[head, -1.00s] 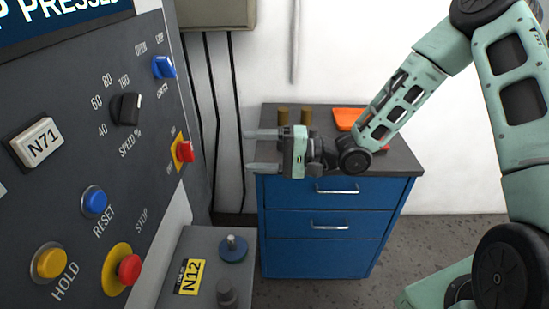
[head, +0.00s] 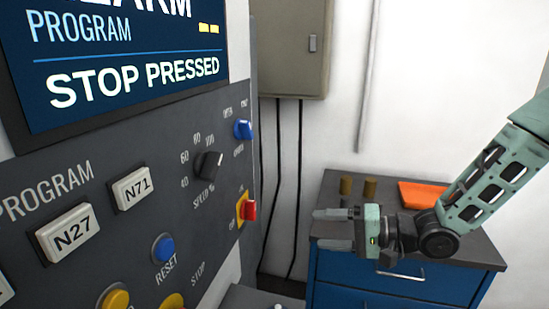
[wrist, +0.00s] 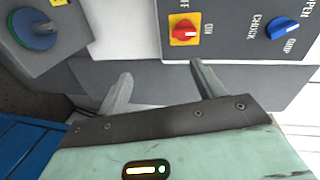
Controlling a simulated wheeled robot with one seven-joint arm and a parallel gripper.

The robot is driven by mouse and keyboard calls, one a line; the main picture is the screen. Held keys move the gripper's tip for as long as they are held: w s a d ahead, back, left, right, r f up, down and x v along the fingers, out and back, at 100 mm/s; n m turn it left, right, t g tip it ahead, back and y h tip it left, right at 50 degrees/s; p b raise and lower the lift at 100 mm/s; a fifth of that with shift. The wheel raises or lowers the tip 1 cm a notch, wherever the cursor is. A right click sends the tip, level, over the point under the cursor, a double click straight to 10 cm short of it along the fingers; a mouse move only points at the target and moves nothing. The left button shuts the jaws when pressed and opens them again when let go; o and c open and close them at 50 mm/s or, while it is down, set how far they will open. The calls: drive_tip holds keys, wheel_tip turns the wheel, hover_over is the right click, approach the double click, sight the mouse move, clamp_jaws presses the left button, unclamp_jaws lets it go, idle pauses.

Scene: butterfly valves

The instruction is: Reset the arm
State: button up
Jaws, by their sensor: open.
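The control panel (head: 130,185) fills the left of the head view. Its blue RESET button (head: 163,248) is below the speed knob (head: 207,165). The screen (head: 130,60) reads "STOP PRESSED". The yellow surround of the STOP button (head: 172,301) shows only at the bottom edge; the button itself is cut off. My gripper (head: 326,229) is open and empty, to the right of the panel and apart from it, with its fingers pointing left. In the wrist view, the open gripper (wrist: 162,72) faces the panel side with the red switch (wrist: 185,36) and blue chuck knob (wrist: 285,25).
A grey box with a blue-based knob (wrist: 33,28) is at the wrist view's upper left. Cables hang on the wall.

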drive_tip(key=s+r+n+g+h, duration=0.1)
drive_tip(key=s+n+g+h, duration=0.2)
drive_tip(key=s, duration=1)
drive_tip(key=s+r+n+g+h+b, duration=0.1)
drive_tip(key=s+n+g+h, duration=0.2)
drive_tip(key=s+n+h, duration=0.4)
drive_tip(key=s+a+h, duration=0.1)
drive_tip(key=s+h, duration=0.3)
drive_tip(key=s, duration=0.1)
drive_tip(key=shift+s+r+n, duration=0.3)
drive_tip(key=shift+s+n, duration=0.1)
